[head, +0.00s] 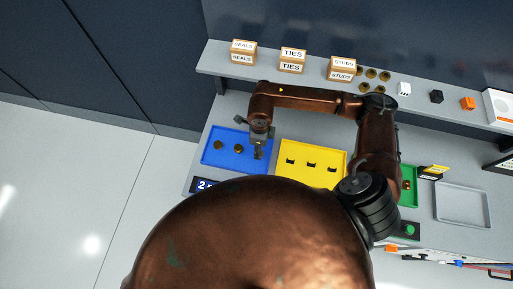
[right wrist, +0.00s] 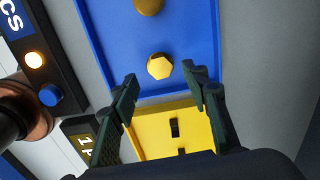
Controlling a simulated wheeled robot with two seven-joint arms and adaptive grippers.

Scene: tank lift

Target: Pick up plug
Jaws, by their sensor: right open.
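Brass plugs lie in the blue tray (head: 210,163) on the bench. In the head view one plug (head: 218,146) is at the left and another (head: 238,149) beside it. In the right wrist view a hexagonal plug (right wrist: 160,66) sits near the tray's edge, and a second plug (right wrist: 148,6) is cut off at the top. My right gripper (head: 259,153) is over the right part of the blue tray. In the right wrist view its open fingers (right wrist: 159,72) appear on either side of the hexagonal plug, with nothing gripped. Its height above the plug is unclear. My left gripper is not seen.
A yellow tray (head: 325,180) with black pieces adjoins the blue tray on the right. A green tray (head: 411,188) and an empty grey tray (head: 462,204) stand further right. Labelled boxes (head: 292,60) line the shelf behind. A dark button panel (right wrist: 45,65) is beside the trays.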

